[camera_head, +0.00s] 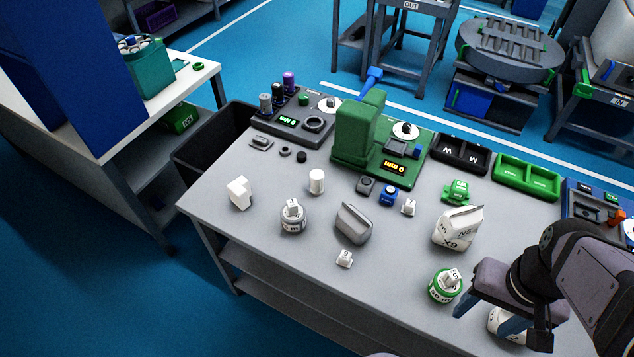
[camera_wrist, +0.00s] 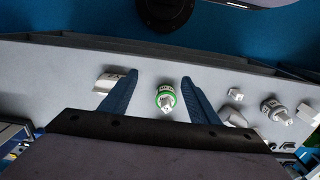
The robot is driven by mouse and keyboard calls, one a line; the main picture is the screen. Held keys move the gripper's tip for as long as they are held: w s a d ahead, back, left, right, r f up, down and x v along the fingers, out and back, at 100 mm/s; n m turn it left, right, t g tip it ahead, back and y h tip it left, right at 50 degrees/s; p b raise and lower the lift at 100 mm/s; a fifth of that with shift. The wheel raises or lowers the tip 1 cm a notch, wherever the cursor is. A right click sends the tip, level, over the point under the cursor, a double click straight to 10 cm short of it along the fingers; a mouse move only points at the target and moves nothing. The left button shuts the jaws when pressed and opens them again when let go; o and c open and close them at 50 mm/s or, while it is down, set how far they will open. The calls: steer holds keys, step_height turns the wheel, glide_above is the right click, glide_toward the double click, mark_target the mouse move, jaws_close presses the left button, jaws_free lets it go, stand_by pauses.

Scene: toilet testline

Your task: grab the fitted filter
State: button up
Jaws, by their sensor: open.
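A round white jar with a green band (camera_head: 445,287) stands near the table's front right. A small white block marked with a character (camera_head: 453,276) is seated on its top; it looks like a fitted filter. The banded jar (camera_wrist: 165,99) and its block (camera_wrist: 167,108) also show in the wrist view, between my fingers and beyond them. A similar white-and-grey jar (camera_head: 293,221) with a block on top (camera_head: 293,207) stands further left. My gripper (camera_head: 489,314) is open and empty, just right of the green-banded jar. It shows from above in the wrist view (camera_wrist: 160,85).
A white pouch (camera_head: 505,323) lies partly hidden behind my gripper; another (camera_head: 458,229) stands behind the jar. A small white piece (camera_head: 344,258) and a grey block (camera_head: 352,223) lie to the left. A green machine (camera_head: 359,138) and black and green trays (camera_head: 527,176) line the back.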

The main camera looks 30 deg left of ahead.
steer(key=w+r+n+t+h+b, duration=0.1)
steer(key=w+n+t+b, duration=0.35)
steer(key=w, duration=0.65)
steer(key=w+n+t+h+b, duration=0.25)
steer(key=w+n+b, duration=0.35)
steer(key=w, duration=0.4)
steer(key=w+a+r+n+t+y+b, duration=0.3)
steer(key=w+a+n+t+b, duration=0.1)
steer(key=w+a+n, duration=0.35)
steer(key=n+g+y+b, duration=0.3)
steer(key=n+y+b, duration=1.05)
steer(key=n, duration=1.55)
glide_above(320, 181)
steer(key=s+d+b, duration=0.1)
steer(key=s+d, duration=0.2)
steer(key=d, duration=0.1)
step_height(320, 181, down, 5)
steer(key=h, duration=0.2)
steer(key=f, duration=1.5)
steer(key=shift+w+a, duration=0.15)
steer(key=shift+w, duration=0.1)
steer(key=shift+f+p+x, duration=0.1)
steer(key=shift+p+x, duration=0.2)
steer(key=shift+x, duration=1.55)
steer(key=shift+f+p+x, duration=0.15)
steer(key=shift+p+x, duration=0.15)
steer(key=shift+x, duration=1.5)
steer(key=shift+s, duration=0.1)
